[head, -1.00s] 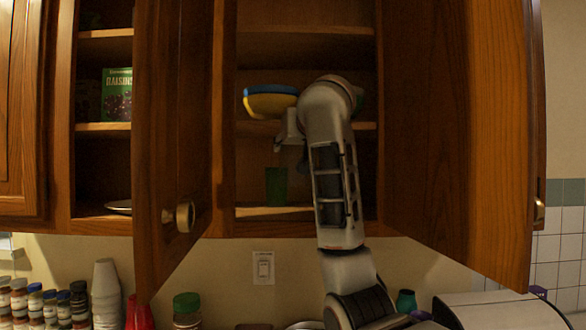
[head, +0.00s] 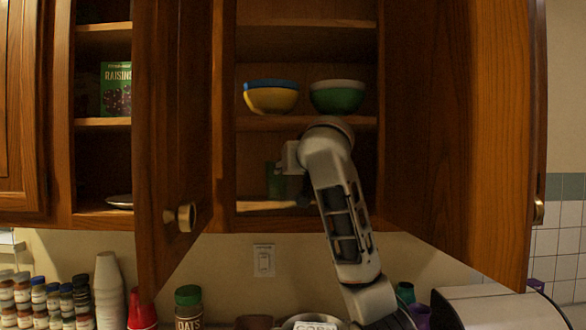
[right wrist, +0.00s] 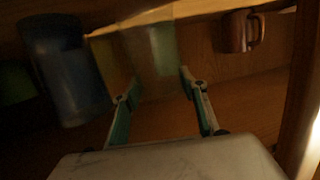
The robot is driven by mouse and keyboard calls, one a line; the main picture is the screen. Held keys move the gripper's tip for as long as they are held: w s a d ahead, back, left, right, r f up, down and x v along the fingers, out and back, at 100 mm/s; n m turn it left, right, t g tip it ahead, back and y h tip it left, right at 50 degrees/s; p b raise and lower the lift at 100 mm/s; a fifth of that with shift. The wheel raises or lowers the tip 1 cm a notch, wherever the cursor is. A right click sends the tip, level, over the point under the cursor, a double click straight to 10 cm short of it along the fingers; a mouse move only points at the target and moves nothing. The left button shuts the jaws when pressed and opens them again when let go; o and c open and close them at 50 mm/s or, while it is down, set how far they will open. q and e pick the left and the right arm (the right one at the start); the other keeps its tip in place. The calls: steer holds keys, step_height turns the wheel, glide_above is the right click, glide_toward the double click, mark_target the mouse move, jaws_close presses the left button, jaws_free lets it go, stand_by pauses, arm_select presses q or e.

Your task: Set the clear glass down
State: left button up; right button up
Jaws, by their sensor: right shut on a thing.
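My right gripper (right wrist: 158,88) shows in the right wrist view with a finger on each side of a faint, see-through clear glass (right wrist: 152,62). It is shut on the glass. In the head view my right arm reaches into the open middle cabinet, its wrist in front of the lower shelf compartment. The glass and fingertips are hard to make out there. A dark green cup (head: 275,180) stands on the lower shelf (head: 262,208), just left of my wrist. I cannot tell whether the glass touches the shelf. My left gripper is not in view.
Blue and yellow bowls (head: 270,97) and a green bowl (head: 337,96) sit on the shelf above. Open doors flank the cabinet. In the right wrist view a blue cup (right wrist: 65,70) is left of the glass and a brownish mug (right wrist: 240,32) is right.

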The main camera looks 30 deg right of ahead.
steer(key=shift+f, duration=0.1)
steer(key=o, duration=0.9)
steer(key=shift+f, duration=0.1)
steer(key=o, duration=0.3)
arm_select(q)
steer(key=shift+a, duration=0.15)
arm_select(e)
steer(key=shift+o, duration=0.2)
steer(key=shift+r, duration=0.25)
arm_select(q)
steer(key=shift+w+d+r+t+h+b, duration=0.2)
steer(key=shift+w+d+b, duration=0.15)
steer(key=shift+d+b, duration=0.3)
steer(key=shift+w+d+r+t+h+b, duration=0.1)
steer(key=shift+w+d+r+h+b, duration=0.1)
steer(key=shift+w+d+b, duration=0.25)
arm_select(e)
steer(key=v, duration=1.2)
